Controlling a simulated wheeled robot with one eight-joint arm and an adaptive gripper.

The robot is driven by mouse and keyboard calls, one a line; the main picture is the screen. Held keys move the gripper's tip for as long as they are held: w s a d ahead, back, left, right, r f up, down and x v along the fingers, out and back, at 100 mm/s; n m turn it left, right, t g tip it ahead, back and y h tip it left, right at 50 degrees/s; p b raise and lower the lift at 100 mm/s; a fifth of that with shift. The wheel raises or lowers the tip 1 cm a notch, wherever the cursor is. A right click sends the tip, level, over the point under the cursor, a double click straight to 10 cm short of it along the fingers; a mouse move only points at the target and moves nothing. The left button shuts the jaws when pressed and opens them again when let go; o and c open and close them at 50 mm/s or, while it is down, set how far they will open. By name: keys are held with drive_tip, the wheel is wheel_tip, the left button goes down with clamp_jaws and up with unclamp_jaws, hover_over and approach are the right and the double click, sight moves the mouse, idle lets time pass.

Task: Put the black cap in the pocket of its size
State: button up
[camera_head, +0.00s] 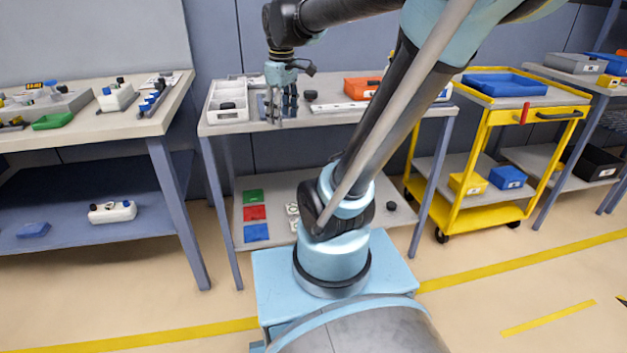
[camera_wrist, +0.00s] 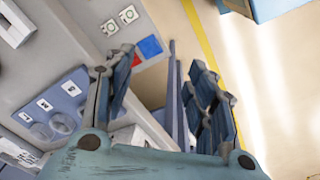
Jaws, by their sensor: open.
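My gripper (camera_head: 282,110) is open above the middle table, near its front left part. In the wrist view its fingers (camera_wrist: 165,80) are spread wide with nothing between them. A black cap (camera_head: 311,95) lies on the table to the right of the gripper. Another dark round piece (camera_head: 227,105) sits in the white divided tray left of the gripper. I cannot tell their sizes. A blue-grey block with round pockets (camera_wrist: 58,112) and white labels shows in the wrist view; in the head view the gripper partly hides it.
The white divided tray (camera_head: 229,117) stands at the table's left end. A red-orange box (camera_head: 356,88) and a long pale strip (camera_head: 338,107) lie to the right. Coloured bins and another dark round piece (camera_head: 391,206) are on the lower shelf. A yellow cart (camera_head: 484,120) stands right.

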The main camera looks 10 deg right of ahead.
drive_tip(key=s+d+f+m, duration=0.3)
drive_tip(key=s+f+m, duration=0.1)
drive_tip(key=s+f, duration=0.3)
drive_tip(key=s+d+f+m+t, duration=0.1)
drive_tip(key=s+d+f+m, duration=0.2)
drive_tip(key=s+f, duration=0.3)
wheel_tip(320, 180, down, 2)
drive_tip(key=shift+s+f+m, duration=0.2)
drive_tip(key=shift+s+m, duration=0.2)
drive_tip(key=shift+m, duration=0.5)
